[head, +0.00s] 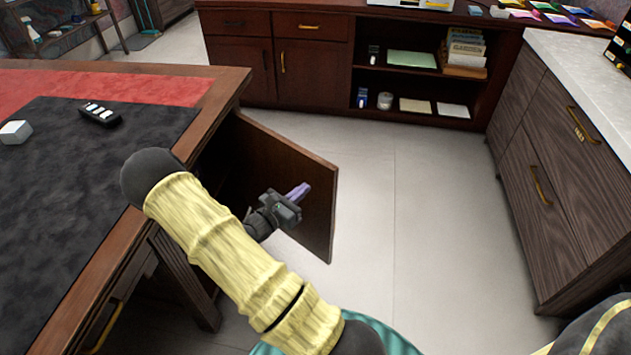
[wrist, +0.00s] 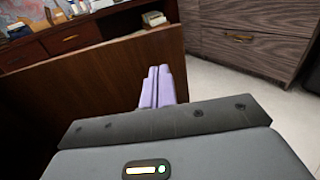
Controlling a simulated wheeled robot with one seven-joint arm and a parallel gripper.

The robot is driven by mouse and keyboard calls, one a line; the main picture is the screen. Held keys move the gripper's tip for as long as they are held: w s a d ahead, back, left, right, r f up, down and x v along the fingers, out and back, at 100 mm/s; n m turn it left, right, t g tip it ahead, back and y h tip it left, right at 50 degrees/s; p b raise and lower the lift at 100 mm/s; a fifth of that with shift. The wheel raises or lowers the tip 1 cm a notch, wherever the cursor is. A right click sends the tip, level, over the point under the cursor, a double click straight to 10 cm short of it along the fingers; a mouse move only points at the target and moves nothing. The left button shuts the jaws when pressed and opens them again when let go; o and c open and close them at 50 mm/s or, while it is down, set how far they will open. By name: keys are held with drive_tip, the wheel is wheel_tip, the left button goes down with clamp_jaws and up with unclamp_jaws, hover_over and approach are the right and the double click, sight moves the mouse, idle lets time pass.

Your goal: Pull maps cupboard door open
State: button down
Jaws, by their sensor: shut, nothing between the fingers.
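A brown wooden cupboard door (head: 312,190) stands swung out from the desk (head: 215,95), well open. I cannot read a label on it. It also shows in the wrist view (wrist: 100,85) as a broad panel. My gripper (head: 300,191) is in front of the door's face on the inner, near side, close to its free edge. Its two lilac fingers are together and empty in the wrist view (wrist: 157,85). Whether the fingers touch the door I cannot tell. The door's handle is not visible. My arm hides part of the desk's side and the cupboard opening.
A grey wood cabinet with a pale top (head: 565,165) stands at the right. A dark red-brown cabinet (head: 300,65) with open shelves is at the back. The tiled floor (head: 420,215) between the door and the grey cabinet is clear.

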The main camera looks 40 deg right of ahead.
sight(322, 173)
drive_tip(key=d, duration=0.3)
drive_tip(key=w+d+b, duration=0.1)
drive_tip(key=d, duration=0.2)
drive_tip(key=shift+w, duration=0.1)
drive_tip(key=shift+d, duration=0.2)
